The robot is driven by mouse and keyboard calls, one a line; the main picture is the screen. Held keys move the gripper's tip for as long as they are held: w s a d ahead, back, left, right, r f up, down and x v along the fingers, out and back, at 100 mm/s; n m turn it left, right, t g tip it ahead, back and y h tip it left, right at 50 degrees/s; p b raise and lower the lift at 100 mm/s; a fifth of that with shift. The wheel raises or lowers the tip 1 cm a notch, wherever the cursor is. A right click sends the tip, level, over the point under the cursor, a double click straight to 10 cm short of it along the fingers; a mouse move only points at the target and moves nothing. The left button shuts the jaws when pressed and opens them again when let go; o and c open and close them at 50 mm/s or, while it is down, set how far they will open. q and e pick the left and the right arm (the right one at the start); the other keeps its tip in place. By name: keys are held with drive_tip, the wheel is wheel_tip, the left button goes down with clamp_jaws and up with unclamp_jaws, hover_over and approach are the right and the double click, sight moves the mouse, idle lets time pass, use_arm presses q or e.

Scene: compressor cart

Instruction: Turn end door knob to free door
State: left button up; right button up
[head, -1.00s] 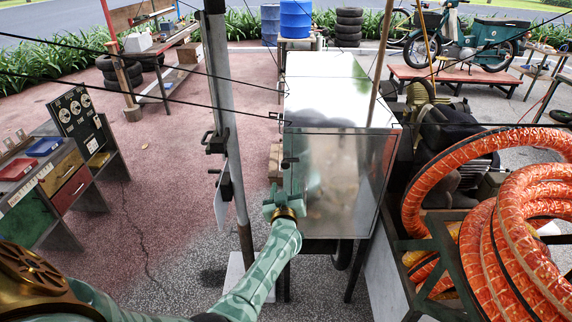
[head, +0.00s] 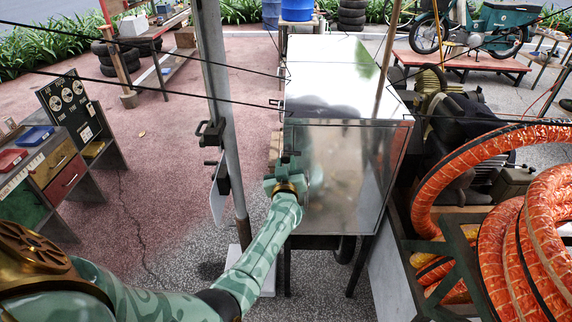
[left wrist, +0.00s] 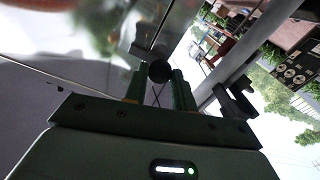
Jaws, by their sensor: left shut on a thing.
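The end door (head: 345,185) is the shiny metal panel on the near end of the silver box (head: 325,75); it looks closed. My left gripper (head: 289,160) is at the door's left edge, its arm reaching up from below. In the left wrist view, a round black knob (left wrist: 159,72) sits between the two fingers of my left gripper (left wrist: 158,82), which is shut on it. In the head view the gripper hides the knob. The knob's turn angle cannot be told. My right gripper is not in view.
A grey post (head: 222,120) with black latch-like fittings stands just left of the box. Orange hose coils (head: 540,230) fill the right side. A bench with a gauge panel (head: 70,110) stands at left; the floor between is clear.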

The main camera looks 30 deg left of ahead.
use_arm(q)
drive_tip(key=shift+n, duration=0.4)
drive_tip(key=shift+n+p, duration=0.35)
drive_tip(key=shift+n, duration=0.65)
drive_tip(key=n, duration=0.4)
drive_tip(key=shift+n, duration=0.3)
drive_tip(key=n, duration=0.5)
drive_tip(key=shift+f, duration=0.1)
drive_tip(key=n, duration=0.5)
drive_tip(key=shift+n, duration=0.3)
